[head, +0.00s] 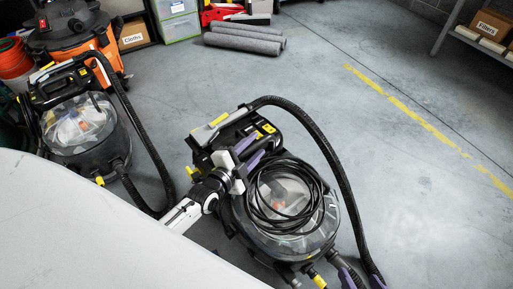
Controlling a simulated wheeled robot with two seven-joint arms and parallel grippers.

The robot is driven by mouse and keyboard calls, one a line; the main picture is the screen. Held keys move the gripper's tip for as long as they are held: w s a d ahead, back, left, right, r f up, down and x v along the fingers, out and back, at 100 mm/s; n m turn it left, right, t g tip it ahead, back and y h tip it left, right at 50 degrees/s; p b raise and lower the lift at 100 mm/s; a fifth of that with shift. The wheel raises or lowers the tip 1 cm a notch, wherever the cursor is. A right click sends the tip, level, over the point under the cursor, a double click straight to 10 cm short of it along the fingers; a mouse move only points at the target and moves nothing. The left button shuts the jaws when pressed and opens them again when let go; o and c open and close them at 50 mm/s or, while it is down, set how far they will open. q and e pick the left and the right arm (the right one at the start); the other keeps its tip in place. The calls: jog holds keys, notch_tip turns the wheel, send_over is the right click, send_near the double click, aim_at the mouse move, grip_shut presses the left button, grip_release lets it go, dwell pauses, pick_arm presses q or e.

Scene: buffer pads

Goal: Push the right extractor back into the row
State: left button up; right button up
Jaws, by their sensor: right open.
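The right extractor (318,237) stands on the grey floor at centre, with a clear dome, a coiled black cable on top and a yellow-and-black head. My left gripper (255,147) reaches in from the lower left and lies over its near left side, its two purple-padded fingers apart at the black head. Whether they grip anything or touch it is unclear. My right gripper (362,279) shows only as purple-padded fingers at the bottom edge, open, by the extractor's lower right side. Another extractor (80,125) stands to the left, with open floor between the two.
An orange-and-black vacuum (75,30) stands at the back left. Grey rolls (243,40) lie on the floor near the back. A shelf with a Filters box (490,24) is at the upper right. The floor to the right is clear, with a worn yellow line (415,115).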

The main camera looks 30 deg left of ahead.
pick_arm(q)
jog(key=shift+x, duration=0.75)
grip_shut()
